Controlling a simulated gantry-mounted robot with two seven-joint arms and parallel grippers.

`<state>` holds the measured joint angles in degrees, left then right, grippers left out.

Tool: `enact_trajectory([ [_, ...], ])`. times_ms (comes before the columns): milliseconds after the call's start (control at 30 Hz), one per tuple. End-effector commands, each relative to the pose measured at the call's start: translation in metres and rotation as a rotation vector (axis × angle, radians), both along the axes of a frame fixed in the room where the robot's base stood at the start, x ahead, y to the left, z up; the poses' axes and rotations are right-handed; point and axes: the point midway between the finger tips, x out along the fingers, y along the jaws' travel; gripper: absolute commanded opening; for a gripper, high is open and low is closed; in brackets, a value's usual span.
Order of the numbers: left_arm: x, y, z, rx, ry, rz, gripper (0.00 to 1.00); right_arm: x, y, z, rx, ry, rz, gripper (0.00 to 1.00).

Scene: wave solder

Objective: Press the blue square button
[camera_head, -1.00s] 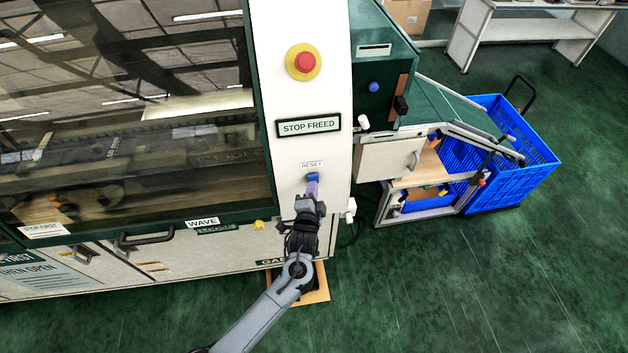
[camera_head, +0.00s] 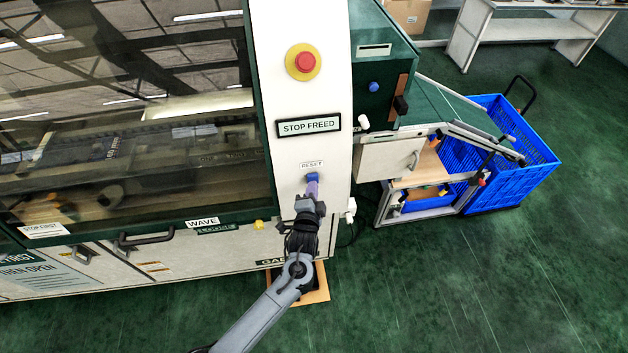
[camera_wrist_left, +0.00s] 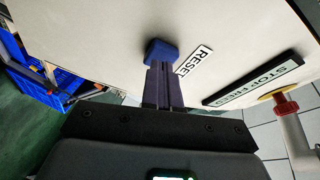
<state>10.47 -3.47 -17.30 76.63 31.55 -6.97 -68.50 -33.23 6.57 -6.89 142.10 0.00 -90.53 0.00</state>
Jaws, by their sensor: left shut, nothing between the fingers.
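The blue square button (camera_head: 313,177) sits on the white panel of the machine, just under the RESET label (camera_head: 312,164). It also shows in the left wrist view (camera_wrist_left: 160,51), beside the label. My left gripper (camera_head: 312,187) is shut and empty, with its fingertips at the button's lower part in the head view. In the left wrist view the fingertips (camera_wrist_left: 160,66) overlap the button's near edge. I cannot tell whether they touch it or how far it is pushed in. My right gripper is not in view.
A red emergency button (camera_head: 305,62) on a yellow ring sits higher on the panel, above the STOP FREED sign (camera_head: 308,126). A glass-fronted cover (camera_head: 120,110) lies to the left. A blue crate (camera_head: 535,165) stands to the right. Open green floor lies in front.

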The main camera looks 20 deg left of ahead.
Motion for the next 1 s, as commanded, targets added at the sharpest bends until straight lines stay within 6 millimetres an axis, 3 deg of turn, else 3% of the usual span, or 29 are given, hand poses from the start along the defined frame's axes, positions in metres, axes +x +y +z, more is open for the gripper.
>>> enact_trajectory([
  [567,0.013,0.008,-0.005,0.0,0.0,0.0,0.0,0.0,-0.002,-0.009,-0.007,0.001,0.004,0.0],
  [1000,0.005,0.003,0.0,-0.001,0.002,-0.001,0.0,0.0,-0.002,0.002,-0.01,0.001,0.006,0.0],
])
